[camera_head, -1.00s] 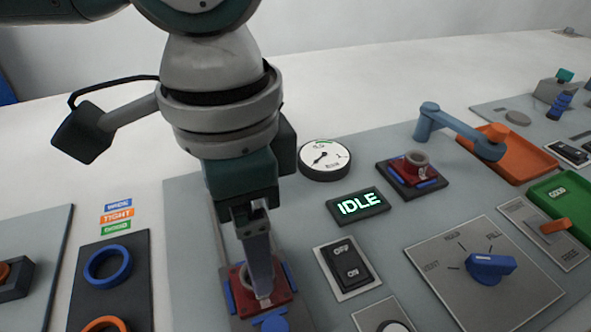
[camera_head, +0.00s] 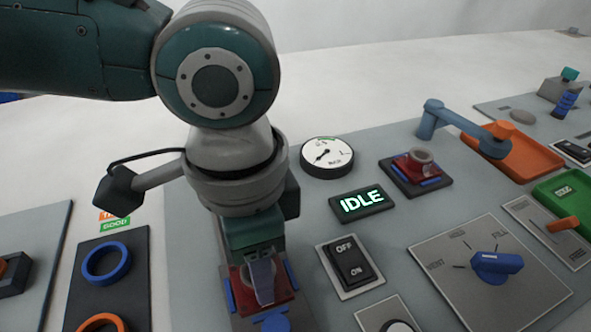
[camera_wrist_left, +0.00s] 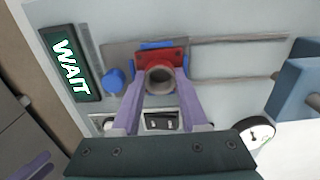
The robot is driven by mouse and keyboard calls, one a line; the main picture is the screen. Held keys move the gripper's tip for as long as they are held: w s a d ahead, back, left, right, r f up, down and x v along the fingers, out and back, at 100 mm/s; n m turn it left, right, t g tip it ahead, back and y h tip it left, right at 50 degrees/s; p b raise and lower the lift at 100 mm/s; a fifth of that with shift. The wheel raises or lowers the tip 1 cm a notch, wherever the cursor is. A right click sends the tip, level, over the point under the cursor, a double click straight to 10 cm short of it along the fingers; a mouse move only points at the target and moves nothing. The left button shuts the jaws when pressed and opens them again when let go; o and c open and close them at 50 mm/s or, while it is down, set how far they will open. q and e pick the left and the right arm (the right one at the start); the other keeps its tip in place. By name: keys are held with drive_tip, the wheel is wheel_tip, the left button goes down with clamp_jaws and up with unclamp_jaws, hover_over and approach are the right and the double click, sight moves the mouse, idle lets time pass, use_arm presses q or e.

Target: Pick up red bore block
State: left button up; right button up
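A red bore block (camera_head: 284,285) with a grey ring-shaped boss sits between blue side pieces on a dark base at the near part of the panel. It also shows in the left wrist view (camera_wrist_left: 174,56). My left gripper (camera_head: 263,292) points down over it. In the left wrist view its two fingers (camera_wrist_left: 160,76) stand on either side of the boss, looking open with little room between; contact cannot be made out. A second red block (camera_head: 413,168) with a grey ring sits on another dark base farther back. My right gripper is not in view.
A gauge (camera_head: 327,156), an IDLE display (camera_head: 362,203) and an OFF/ON switch (camera_head: 350,264) lie right of my gripper. A blue arm (camera_head: 462,125) reaches over an orange tray (camera_head: 541,162). A blue ring (camera_head: 106,263) lies left.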

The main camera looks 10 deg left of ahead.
use_arm(q)
clamp_jaws()
drive_tip(key=shift+r, duration=0.1)
idle(0.4)
